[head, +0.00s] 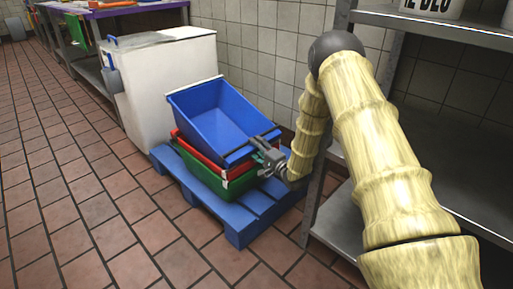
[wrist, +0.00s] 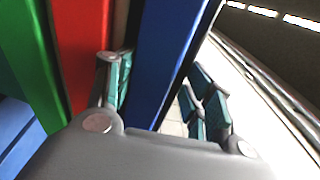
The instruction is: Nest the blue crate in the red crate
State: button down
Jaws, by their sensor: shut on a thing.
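The blue crate (head: 217,118) sits tilted on top of the red crate in the head view, its open side facing up and toward the camera. The red crate (head: 201,160) shows as a narrow band under it, stacked over a green crate (head: 203,173). My gripper (head: 266,152) is shut on the blue crate's near right rim. In the wrist view, the blue crate wall (wrist: 168,50) runs between my fingers, with the red crate (wrist: 82,45) to its left. How far the blue crate's base reaches into the red crate is hidden.
The stack stands on a blue pallet (head: 245,221). A white chest (head: 170,77) stands close behind it on the left. A metal shelf (head: 335,215) stands close on the right. The tiled floor (head: 90,200) at front left is clear.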

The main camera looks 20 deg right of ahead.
jog(key=shift+s+d+f, duration=0.1)
jog(key=shift+s+f, duration=0.2)
jog(key=shift+f, duration=0.45)
jog(key=c, duration=0.5)
grip_release()
jog(key=shift+f, duration=0.25)
jog(key=shift+s+d, duration=0.15)
jog(key=shift+s, duration=0.55)
jog(key=v, duration=0.6)
jog(key=shift+d+r, duration=0.3)
jog(key=shift+r, duration=0.25)
jog(key=shift+a, duration=0.25)
